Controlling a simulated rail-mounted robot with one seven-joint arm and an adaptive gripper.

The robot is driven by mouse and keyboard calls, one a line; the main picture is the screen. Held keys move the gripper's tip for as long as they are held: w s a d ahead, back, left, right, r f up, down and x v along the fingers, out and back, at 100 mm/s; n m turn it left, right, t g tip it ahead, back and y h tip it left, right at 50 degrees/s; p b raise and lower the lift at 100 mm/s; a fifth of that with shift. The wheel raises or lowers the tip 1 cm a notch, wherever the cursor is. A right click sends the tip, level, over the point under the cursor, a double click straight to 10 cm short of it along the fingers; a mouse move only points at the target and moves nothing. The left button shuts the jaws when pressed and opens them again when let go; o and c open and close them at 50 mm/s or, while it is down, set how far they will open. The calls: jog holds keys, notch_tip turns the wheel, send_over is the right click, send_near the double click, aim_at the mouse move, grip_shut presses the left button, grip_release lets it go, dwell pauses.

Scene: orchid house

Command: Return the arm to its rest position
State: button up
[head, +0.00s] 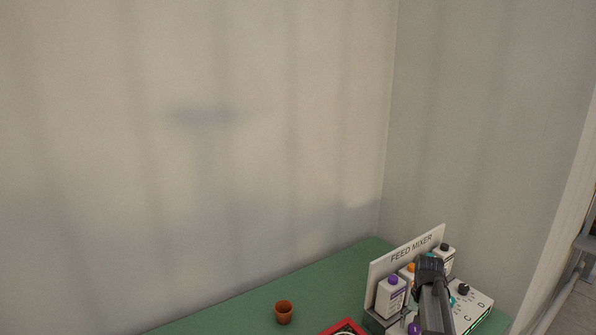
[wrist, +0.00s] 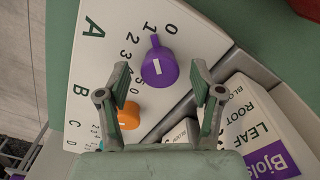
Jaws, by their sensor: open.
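My gripper (wrist: 160,95) is open and empty in the wrist view, its two fingers spread apart over the feed mixer's white dial panel (wrist: 85,110). The purple knob (wrist: 158,67) of row A shows just beyond and between the fingertips, with clear panel around it; whether the fingers touch it I cannot tell. In the head view my dark arm end covers part of the feed mixer (head: 405,262), and the fingers cannot be made out there.
An orange knob (wrist: 129,116) sits near the left finger. Bottles stand in the mixer, one with a purple cap (head: 391,296). A terracotta pot (head: 284,312) and a red-edged tray (head: 343,327) are on the green table (head: 235,318). Walls stand behind.

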notch_tip(320, 180, up, 12)
notch_tip(320, 180, down, 12)
jog(key=shift+f, duration=0.1)
jog(key=m+p, duration=0.1)
jog(key=m, duration=0.5)
notch_tip(320, 180, up, 14)
jog(key=b, duration=0.3)
dwell(1.0)
jog(key=shift+f, duration=0.2)
